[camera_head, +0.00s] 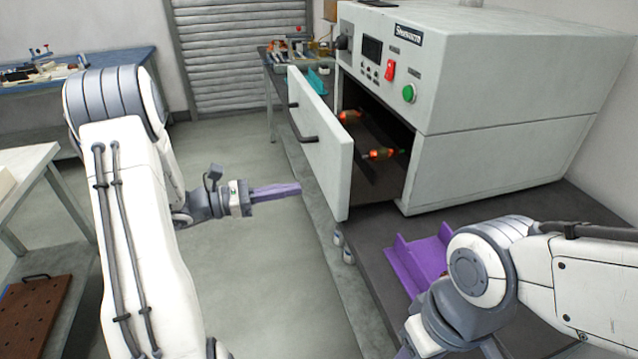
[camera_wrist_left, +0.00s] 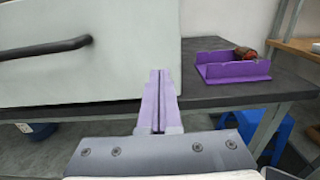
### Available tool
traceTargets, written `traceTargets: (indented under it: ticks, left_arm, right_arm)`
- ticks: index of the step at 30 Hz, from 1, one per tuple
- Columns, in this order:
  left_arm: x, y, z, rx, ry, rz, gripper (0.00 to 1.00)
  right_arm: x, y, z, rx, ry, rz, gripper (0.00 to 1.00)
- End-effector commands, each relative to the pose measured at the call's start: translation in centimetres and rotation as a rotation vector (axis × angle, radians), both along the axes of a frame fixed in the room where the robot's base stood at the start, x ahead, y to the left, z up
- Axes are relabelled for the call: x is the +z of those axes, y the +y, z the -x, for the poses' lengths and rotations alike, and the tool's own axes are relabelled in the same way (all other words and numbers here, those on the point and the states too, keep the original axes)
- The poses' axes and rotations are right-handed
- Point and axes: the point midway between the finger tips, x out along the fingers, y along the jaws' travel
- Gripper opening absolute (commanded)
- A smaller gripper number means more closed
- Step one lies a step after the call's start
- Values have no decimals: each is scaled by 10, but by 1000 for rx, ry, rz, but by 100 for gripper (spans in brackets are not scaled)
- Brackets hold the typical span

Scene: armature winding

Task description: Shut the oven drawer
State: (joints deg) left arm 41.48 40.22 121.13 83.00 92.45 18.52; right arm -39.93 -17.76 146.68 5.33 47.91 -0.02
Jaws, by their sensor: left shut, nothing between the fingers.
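The oven drawer (camera_head: 322,165) is pulled out of the white oven (camera_head: 520,80). Its white front panel stands apart from the oven body, with a dark handle (camera_head: 303,122) on its outer face. Two orange armatures lie in it, a rear one (camera_head: 348,117) and a nearer one (camera_head: 381,153). My left gripper (camera_head: 298,188) is shut and empty, left of the drawer front, its purple fingers pointing at it. In the left wrist view the fingertips (camera_wrist_left: 159,74) lie by the lower right edge of the drawer front (camera_wrist_left: 100,75); contact cannot be told. My right gripper is mostly cut off at the bottom edge.
A purple tray (camera_head: 418,258) sits on the dark bench (camera_head: 545,205) before the oven, close to my right arm; the left wrist view shows a purple tray (camera_wrist_left: 235,72) with an armature. Floor left of the bench is clear. A blue table (camera_head: 90,72) stands far left.

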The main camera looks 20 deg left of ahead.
Motion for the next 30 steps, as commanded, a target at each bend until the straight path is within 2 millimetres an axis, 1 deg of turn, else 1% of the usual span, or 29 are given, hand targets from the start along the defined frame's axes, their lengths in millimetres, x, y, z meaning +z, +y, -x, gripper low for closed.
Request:
traceTargets:
  ticks: [1,6,12,19,26,30]
  left_arm:
    - [1,-11,-6,-6,2,0,0]
    - [1,-37,-23,-6,1,0,0]
    - [0,-54,-35,-3,1,0,0]
    - [-1,-58,-39,-1,1,-2,0]
    - [0,-57,-38,0,1,-2,0]
    - [0,-53,-40,12,1,-2,0]
  right_arm:
    - [2,0,0,0,0,0,50]
    - [6,0,0,0,0,0,50]
    - [9,0,0,0,0,0,50]
    - [9,0,0,0,0,0,50]
    - [9,0,0,0,0,0,50]
    - [9,0,0,0,0,0,50]
